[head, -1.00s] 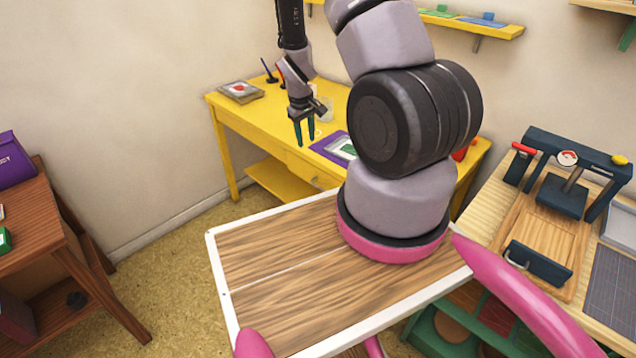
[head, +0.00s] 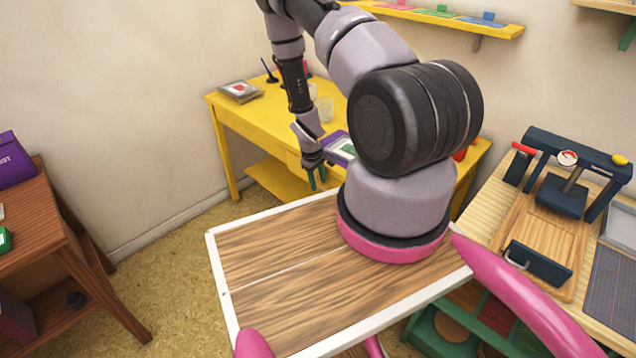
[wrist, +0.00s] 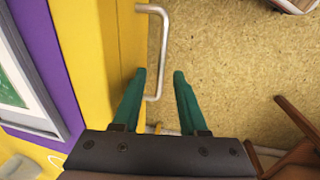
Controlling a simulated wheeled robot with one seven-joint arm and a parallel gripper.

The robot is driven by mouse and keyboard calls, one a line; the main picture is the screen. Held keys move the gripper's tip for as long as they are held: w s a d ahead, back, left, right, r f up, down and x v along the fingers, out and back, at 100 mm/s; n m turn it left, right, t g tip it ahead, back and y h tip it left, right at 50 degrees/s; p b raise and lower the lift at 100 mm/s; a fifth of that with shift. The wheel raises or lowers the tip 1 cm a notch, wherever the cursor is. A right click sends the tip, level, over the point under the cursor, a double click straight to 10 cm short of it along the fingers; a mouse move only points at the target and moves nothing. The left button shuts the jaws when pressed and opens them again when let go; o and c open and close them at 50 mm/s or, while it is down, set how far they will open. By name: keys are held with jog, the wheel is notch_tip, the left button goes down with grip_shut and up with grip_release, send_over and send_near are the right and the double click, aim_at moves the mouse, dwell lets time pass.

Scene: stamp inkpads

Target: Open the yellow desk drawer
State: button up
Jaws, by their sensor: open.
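The yellow desk (head: 236,118) stands against the back wall in the head view. My gripper (head: 317,182) is in front of the desk and hides most of the drawer front. In the wrist view, the yellow desk edge (wrist: 85,40) runs down the left side. A silver bar handle (wrist: 163,50) sticks out from the yellow front. My gripper (wrist: 160,74) is open, with its two green fingers pointing at the handle. The handle's lower end appears between the fingers; I cannot tell whether they touch it. The drawer looks shut.
A purple mat (wrist: 48,60) with a framed green card lies on the desk. A wood-topped tray surface (head: 285,270) is close in front. A brown table (head: 30,225) stands left, and a workbench with a press (head: 560,195) stands right. Bare floor lies left of the desk.

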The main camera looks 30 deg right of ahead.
jog(key=shift+d+f, duration=0.1)
jog(key=shift+f, duration=0.3)
grip_shut()
dwell(1.2)
